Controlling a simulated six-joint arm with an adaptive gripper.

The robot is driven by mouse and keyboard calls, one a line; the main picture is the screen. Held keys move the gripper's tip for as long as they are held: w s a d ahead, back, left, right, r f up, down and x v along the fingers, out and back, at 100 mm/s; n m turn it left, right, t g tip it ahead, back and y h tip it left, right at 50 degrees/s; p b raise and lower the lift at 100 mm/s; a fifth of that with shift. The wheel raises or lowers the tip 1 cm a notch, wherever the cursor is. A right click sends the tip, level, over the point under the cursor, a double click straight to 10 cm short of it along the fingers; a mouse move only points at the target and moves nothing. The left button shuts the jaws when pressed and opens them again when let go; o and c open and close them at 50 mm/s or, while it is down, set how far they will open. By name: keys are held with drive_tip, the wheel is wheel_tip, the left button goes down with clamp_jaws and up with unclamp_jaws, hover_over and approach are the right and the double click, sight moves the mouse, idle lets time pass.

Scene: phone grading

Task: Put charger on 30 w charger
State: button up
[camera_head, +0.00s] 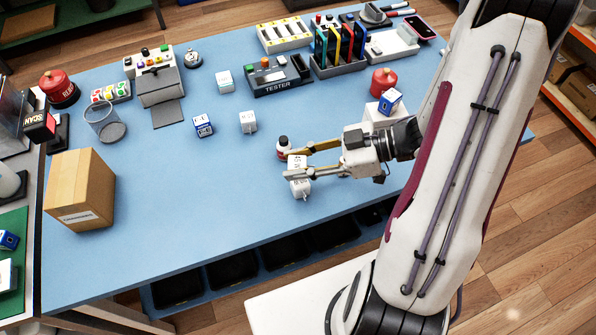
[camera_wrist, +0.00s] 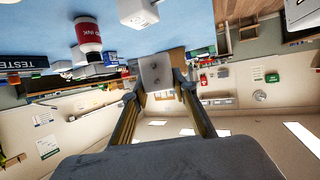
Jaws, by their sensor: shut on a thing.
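My gripper (camera_head: 288,164) is shut on a white charger (camera_head: 298,161), held between its fingertips over the front middle of the table. In the wrist view, the held charger (camera_wrist: 156,72) shows a pale face between the fingers. A second white charger (camera_head: 302,190) with prongs is just beyond the lower finger; a white charger also shows at the top of the wrist view (camera_wrist: 138,12). Another white charger (camera_head: 248,122) and a blue-and-white one (camera_head: 203,125) stand farther back, with a white-and-teal one (camera_head: 224,80) behind. The wattage labels are too small to read.
A red-and-white ink bottle (camera_wrist: 88,35) stands close to my gripper. A blue-and-white box (camera_head: 390,100) is on a white stand at right. The tester (camera_head: 277,77) and racks line the back. A cardboard box (camera_head: 80,190) stands front left.

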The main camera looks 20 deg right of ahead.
drive_tip(key=shift+f, duration=0.1)
drive_tip(key=shift+f, duration=2)
drive_tip(key=shift+f, duration=0.1)
drive_tip(key=o, duration=1.1)
drive_tip(key=shift+s+d+r, duration=0.15)
drive_tip(key=shift+d+r, duration=0.15)
drive_tip(key=shift+d, duration=0.1)
drive_tip(key=shift+v, duration=5.55)
